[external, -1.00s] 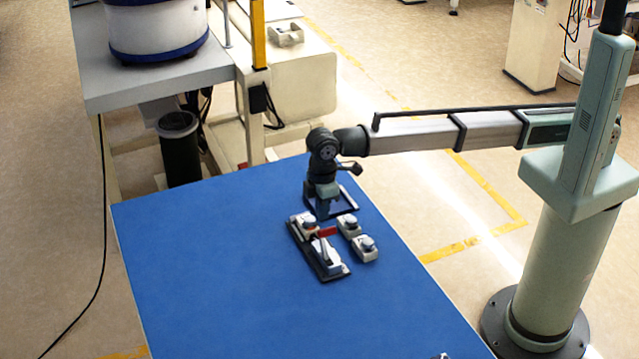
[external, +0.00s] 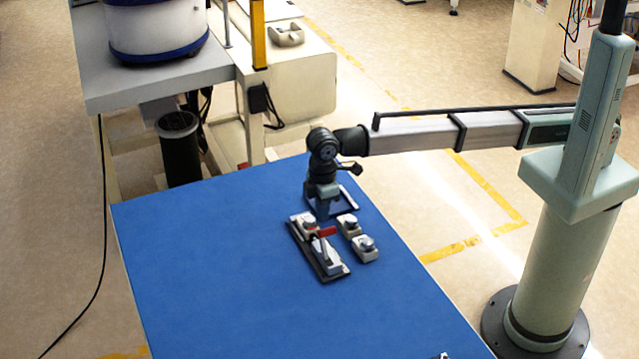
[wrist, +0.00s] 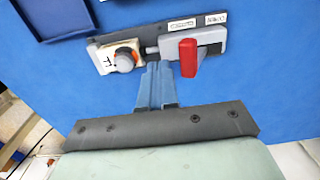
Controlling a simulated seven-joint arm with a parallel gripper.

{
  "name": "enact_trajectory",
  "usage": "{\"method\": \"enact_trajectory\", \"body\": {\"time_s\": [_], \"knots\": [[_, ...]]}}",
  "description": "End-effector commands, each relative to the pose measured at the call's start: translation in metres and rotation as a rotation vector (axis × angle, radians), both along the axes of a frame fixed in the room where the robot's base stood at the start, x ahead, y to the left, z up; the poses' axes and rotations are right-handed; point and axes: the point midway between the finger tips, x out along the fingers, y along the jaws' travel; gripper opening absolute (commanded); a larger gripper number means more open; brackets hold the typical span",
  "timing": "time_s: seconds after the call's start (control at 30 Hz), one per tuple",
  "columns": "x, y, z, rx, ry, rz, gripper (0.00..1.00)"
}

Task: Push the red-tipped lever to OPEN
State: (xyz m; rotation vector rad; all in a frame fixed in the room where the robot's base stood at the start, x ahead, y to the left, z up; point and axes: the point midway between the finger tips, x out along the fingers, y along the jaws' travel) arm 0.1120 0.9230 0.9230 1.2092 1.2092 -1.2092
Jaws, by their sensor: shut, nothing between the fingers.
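The red-tipped lever (external: 326,232) sits on a dark base plate (external: 337,278) on the blue table. In the wrist view its red tip (wrist: 188,57) stands in front of a grey block, to the right of a white block with an orange-ringed knob (wrist: 124,60). Small labels (wrist: 215,18) show on the plate's right end, too small to read. My gripper (wrist: 158,70) is shut and empty. Its fingertips are just left of the red tip and below the plate in the wrist view; I cannot tell if they touch anything. In the external view my gripper (external: 322,212) is at the plate's far end.
Two small grey button boxes (external: 348,224) (external: 365,248) stand right of the lever plate. A dark tray (external: 345,200) lies behind my gripper. A bowl feeder (external: 155,30) stands on a bench at the back left.

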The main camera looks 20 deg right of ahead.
Motion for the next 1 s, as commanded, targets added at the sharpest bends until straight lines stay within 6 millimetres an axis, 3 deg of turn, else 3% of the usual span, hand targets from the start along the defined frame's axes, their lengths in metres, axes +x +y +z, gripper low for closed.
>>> {"method": "enact_trajectory", "body": {"time_s": [0.53, 1.0], "knots": [[0.000, 0.000, -0.002, 0.000, 0.000, 0.000, 0.00], [0.000, 0.000, -0.020, 0.000, 0.000, 0.000, 0.00]]}}
